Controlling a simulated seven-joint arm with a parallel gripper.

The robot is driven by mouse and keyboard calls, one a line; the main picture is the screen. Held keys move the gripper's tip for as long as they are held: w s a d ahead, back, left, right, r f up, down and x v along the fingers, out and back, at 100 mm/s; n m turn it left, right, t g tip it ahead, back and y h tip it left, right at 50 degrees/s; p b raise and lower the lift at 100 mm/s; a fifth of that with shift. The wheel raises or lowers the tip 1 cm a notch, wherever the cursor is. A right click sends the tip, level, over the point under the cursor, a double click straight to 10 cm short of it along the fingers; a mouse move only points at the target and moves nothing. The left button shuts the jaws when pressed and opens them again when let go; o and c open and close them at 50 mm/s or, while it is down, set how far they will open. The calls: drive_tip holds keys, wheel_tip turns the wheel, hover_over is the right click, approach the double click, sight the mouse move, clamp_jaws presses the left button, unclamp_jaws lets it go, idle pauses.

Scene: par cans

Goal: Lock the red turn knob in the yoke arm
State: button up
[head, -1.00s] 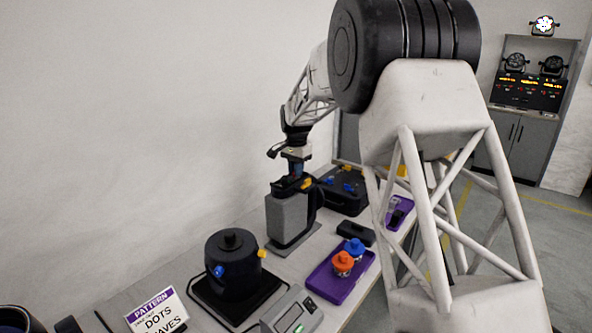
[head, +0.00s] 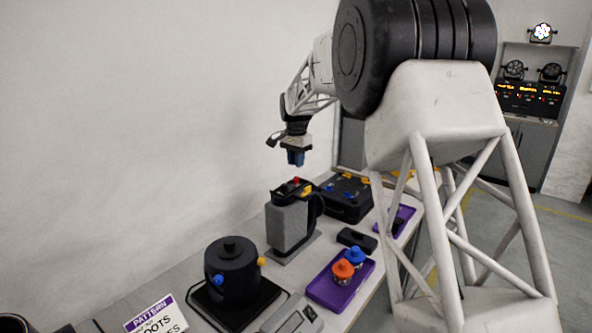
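A small red knob (head: 296,181) shows at the top of the upright grey and black fixture (head: 288,222) on the bench, with yellow bits beside it. I take this fixture to hold the yoke arm; the picture is too small to tell how deep the knob sits or whether it is locked. Nothing red shows between the fingers. They look close together, but I cannot tell whether they are open or shut.
A black pot-like can (head: 231,268) with blue and yellow knobs stands at the front left. A purple tray (head: 325,292) holds orange and blue capped items. A black case (head: 350,206) with blue and yellow knobs is behind the fixture.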

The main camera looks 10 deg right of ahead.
drive_tip(key=shift+r, duration=0.8)
drive_tip(key=shift+s, duration=0.1)
drive_tip(key=s+d+r+n, duration=0.1)
drive_tip(key=s+r, duration=0.2)
drive_tip(key=s, duration=0.6)
drive_tip(key=s+d+r+n+t, duration=0.1)
drive_tip(key=s+d+r+n, duration=0.1)
drive_tip(key=s, duration=0.8)
drive_tip(key=s+d+r+n, duration=0.1)
drive_tip(key=s+r, duration=0.2)
drive_tip(key=s, duration=0.6)
drive_tip(key=s+d+f+n, duration=0.1)
drive_tip(key=s+f, duration=0.4)
drive_tip(key=s, duration=1.1)
drive_tip(key=s+f+n+t, duration=0.1)
drive_tip(key=s+f+n, duration=0.3)
drive_tip(key=s, duration=1.2)
drive_tip(key=shift+s+d+f+t, duration=0.25)
drive_tip(key=shift+d+f+t, duration=0.05)
drive_tip(key=shift+d+f, duration=0.1)
